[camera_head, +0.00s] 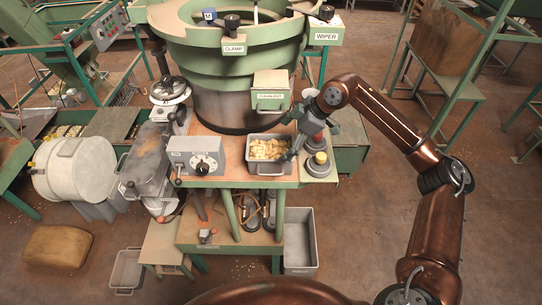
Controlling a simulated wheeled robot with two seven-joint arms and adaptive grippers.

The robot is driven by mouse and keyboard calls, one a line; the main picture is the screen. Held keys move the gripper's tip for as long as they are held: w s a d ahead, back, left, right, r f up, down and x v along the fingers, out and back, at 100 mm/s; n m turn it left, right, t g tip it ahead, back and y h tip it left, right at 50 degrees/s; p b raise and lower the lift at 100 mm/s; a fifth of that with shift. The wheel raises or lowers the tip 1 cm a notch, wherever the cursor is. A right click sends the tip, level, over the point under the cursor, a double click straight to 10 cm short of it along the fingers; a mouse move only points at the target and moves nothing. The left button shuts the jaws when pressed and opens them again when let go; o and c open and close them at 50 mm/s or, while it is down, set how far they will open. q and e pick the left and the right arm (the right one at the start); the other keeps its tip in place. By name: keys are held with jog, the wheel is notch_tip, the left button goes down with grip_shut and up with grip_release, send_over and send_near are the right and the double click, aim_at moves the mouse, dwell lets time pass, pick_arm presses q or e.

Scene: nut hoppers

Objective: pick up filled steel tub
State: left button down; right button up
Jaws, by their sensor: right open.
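The filled steel tub (270,167) is a small grey metal tub heaped with pale yellowish nuts. It sits on the wooden stand top at the middle of the view, below the box labelled CLEAN-OUT. My right gripper (294,150) is at the tub's right side, over or close to its right rim. Its fingers point down and to the left and are open. Whether a finger touches the rim cannot be told. My left gripper is not in view.
A control box with a dial (195,156) stands left of the tub. The green bowl feeder (234,60) rises behind. An empty grey bin (301,238) and a grey tray (127,270) are below on the floor.

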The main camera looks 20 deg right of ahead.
jog(key=p+x, duration=0.1)
jog(key=x, duration=0.1)
jog(key=p+x, duration=0.1)
jog(key=x, duration=0.1)
jog(key=shift+w+a, duration=0.1)
jog(key=shift+a, duration=0.35)
jog(key=shift+w+a+f+p, duration=0.1)
jog(key=shift+f+p, duration=0.25)
jog(key=shift+f, duration=0.2)
jog(key=shift+c, duration=0.7)
jog(key=c, duration=1.7)
jog(key=shift+c, duration=0.7)
jog(key=shift+r, duration=0.15)
